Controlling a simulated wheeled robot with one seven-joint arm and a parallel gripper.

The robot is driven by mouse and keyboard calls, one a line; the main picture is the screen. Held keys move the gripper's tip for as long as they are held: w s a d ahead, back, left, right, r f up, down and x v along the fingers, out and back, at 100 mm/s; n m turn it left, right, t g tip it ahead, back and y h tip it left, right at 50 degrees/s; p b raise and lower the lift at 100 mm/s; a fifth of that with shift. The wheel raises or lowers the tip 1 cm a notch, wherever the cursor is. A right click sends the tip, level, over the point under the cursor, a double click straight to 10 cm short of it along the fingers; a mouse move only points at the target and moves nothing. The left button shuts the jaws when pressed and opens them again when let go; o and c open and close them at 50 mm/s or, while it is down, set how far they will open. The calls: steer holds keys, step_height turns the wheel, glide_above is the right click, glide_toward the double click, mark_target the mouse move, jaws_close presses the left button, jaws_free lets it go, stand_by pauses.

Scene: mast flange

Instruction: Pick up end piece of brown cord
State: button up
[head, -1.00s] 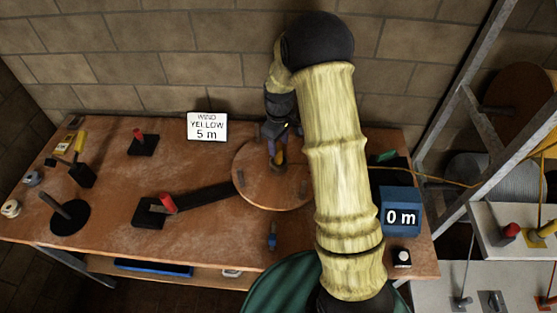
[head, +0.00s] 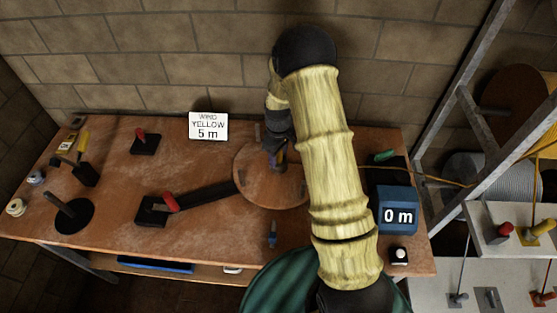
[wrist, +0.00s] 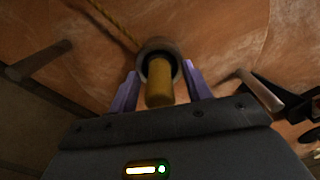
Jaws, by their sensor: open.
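In the wrist view, a stubby yellow-brown end piece (wrist: 159,85) sticks out of a grey ring-shaped collar (wrist: 158,55). A thin golden-brown cord (wrist: 112,25) runs from behind the collar to the top left. My gripper (wrist: 160,78) is open, with one purple finger on each side of the end piece. I cannot tell whether either finger touches it. In the head view my gripper (head: 274,152) is low over the round wooden disc (head: 252,185), and the end piece is not clear there.
A blue counter reading 0 m (head: 397,212) stands right of my arm. A sign (head: 208,126) says WIND YELLOW 5 m. A red-handled crank (head: 170,202) sits left of the disc. A metal frame with reels (head: 512,85) is at right.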

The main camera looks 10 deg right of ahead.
jaws_close()
steer(key=shift+r, duration=0.1)
step_height(320, 180, up, 10)
steer(key=b, duration=0.2)
steer(key=shift+b, duration=0.3)
stand_by(0.6)
